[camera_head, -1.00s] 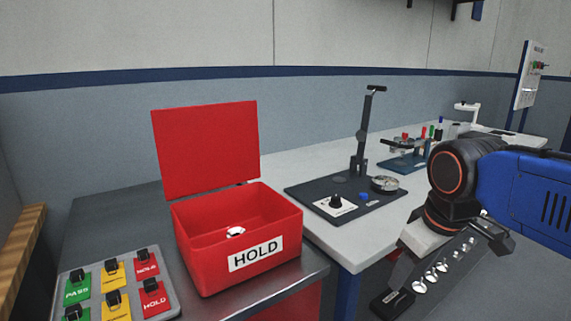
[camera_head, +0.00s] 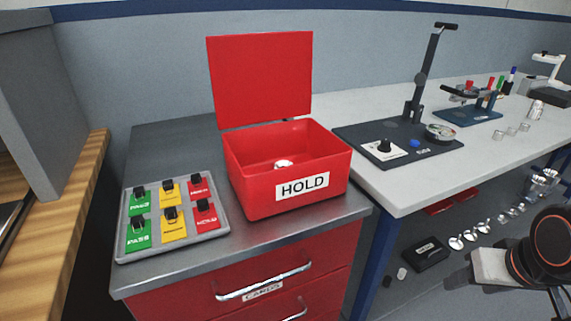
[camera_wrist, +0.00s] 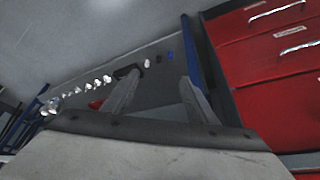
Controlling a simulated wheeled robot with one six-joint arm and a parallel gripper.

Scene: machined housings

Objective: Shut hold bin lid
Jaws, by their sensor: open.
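The red HOLD bin (camera_head: 315,196) stands on the grey top of a cabinet. Its red lid (camera_head: 262,80) stands upright at the back, so the bin is open. A small shiny metal part (camera_head: 284,164) lies inside the bin. My gripper shows partly at the lower right edge of the head view, well to the right of the bin and below the bench top. In the wrist view my gripper (camera_wrist: 160,88) has its two fingers apart with nothing between them. The bin and lid are not in the wrist view.
A tray of PASS and HOLD cards (camera_head: 171,238) sits left of the bin. Red drawers (camera_head: 262,285) are below; they also show in the wrist view (camera_wrist: 265,75). A gauge stand (camera_head: 398,145) is on the white bench right of the bin. Several small metal parts lie lower right.

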